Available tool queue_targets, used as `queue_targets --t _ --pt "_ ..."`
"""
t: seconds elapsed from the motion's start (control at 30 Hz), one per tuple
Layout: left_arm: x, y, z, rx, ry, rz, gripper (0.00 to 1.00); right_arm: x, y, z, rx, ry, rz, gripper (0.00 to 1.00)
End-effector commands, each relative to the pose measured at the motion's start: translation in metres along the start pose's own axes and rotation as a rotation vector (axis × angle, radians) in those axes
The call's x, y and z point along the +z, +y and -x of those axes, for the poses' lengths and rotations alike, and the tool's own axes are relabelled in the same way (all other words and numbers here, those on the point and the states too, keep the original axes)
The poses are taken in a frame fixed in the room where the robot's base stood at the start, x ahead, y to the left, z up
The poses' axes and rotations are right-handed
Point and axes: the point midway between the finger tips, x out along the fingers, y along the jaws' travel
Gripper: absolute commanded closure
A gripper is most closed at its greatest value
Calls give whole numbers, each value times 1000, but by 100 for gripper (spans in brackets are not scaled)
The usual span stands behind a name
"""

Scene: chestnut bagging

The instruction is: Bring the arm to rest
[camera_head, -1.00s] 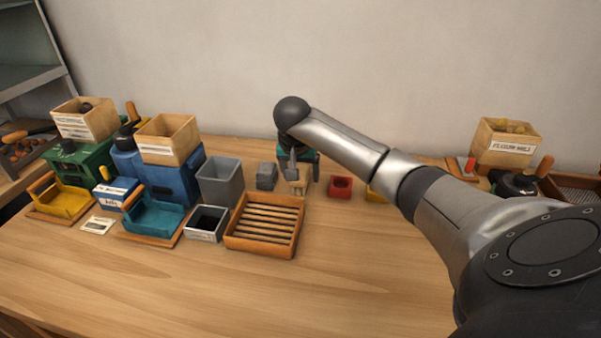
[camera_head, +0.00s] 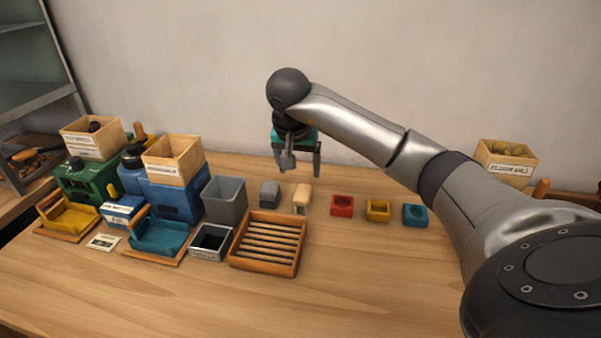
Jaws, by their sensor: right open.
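My right arm reaches in from the right of the head view. Its right gripper (camera_head: 301,169) points down with the fingers apart and nothing between them. It hangs above the back middle of the table, over a small pale wooden-looking piece (camera_head: 302,197) and a grey block (camera_head: 270,193), apart from both. My left gripper is not in view.
A slatted wooden tray (camera_head: 238,258) stands at the front middle. Left of it are a grey bin (camera_head: 224,198), a black-lined box (camera_head: 211,243) and a teal scoop tray (camera_head: 160,236). Red (camera_head: 342,206), yellow (camera_head: 378,211) and blue (camera_head: 415,215) blocks sit right. The table front is clear.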

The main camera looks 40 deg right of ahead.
Motion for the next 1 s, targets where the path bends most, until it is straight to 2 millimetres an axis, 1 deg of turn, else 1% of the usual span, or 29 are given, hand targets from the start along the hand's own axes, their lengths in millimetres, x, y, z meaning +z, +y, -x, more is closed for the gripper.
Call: queue_targets --t 0.13,0.67,0.77,1.0 --pt "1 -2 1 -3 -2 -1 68 0 0 5 1 0 0 21" --pt "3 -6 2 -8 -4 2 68 0 0 6 0 0 0 21" --pt "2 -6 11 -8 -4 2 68 -4 0 14 0 0 0 21" --pt "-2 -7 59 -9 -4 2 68 -23 0 59 0 1 0 21"
